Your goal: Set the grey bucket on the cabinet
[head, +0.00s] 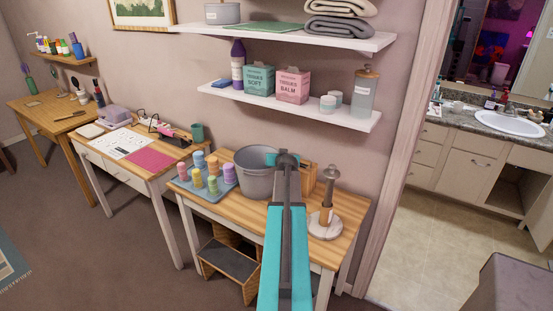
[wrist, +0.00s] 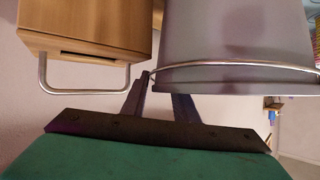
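The grey bucket (head: 256,178) is upright at the table, and I cannot tell whether its base touches the top. In the wrist view the bucket (wrist: 235,35) fills the upper right, its rim toward me. My gripper (head: 288,160) is at the bucket's right side. In the wrist view my gripper's fingers (wrist: 161,88) close in on the rim, one outside the wall, the other's tip hidden by it. A small wooden box (head: 308,182), which may be the cabinet, stands behind my arm; the wrist view shows it (wrist: 85,25) with a metal loop handle, beside the bucket.
A tray of coloured bottles (head: 207,184) is left of the bucket; a wooden stand with a round base (head: 326,222) is to the right. A loaded shelf (head: 300,107) hangs above. A bathroom vanity (head: 455,165) shows through the doorway. A step stool (head: 229,262) is below the table.

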